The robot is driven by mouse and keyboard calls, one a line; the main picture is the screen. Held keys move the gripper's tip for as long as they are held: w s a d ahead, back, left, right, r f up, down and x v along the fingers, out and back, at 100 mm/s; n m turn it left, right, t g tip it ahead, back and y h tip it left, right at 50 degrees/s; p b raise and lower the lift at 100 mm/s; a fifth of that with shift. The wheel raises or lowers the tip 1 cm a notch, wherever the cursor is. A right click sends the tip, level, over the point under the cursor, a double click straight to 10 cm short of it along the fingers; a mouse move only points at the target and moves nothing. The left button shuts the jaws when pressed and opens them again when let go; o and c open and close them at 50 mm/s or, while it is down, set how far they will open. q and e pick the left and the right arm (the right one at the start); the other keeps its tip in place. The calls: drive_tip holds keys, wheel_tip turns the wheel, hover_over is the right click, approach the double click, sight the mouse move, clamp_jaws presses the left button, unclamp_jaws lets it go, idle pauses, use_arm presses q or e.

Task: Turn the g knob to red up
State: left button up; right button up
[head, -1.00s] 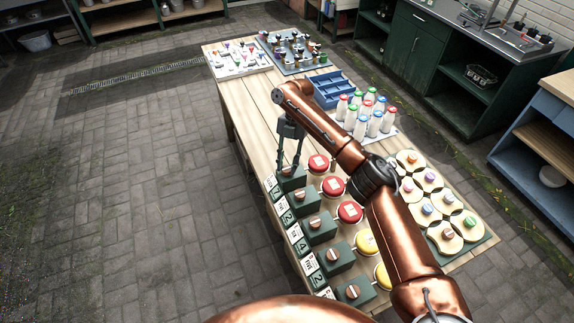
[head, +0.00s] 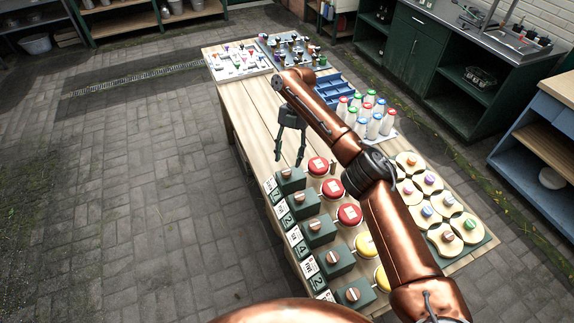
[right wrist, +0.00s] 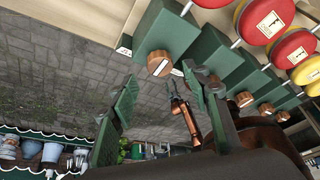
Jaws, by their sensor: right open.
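Several green boxes stand in a row along the table's left edge, each with a copper-coloured knob and a white label plate. The lettering is too small for me to tell which is g. My right gripper (head: 290,160) is open and empty, just above and behind the farthest box (head: 293,184) and its knob (head: 287,174). In the right wrist view the open fingers (right wrist: 165,98) point toward a round knob (right wrist: 160,63) with a pale stripe, and do not touch it. No red mark is distinct on it. My left gripper is not in view.
White bottles (head: 362,118), a blue tray (head: 334,87) and round wooden pieces (head: 447,238) are farther right and back.

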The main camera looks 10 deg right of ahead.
drive_tip(key=shift+v, duration=1.6)
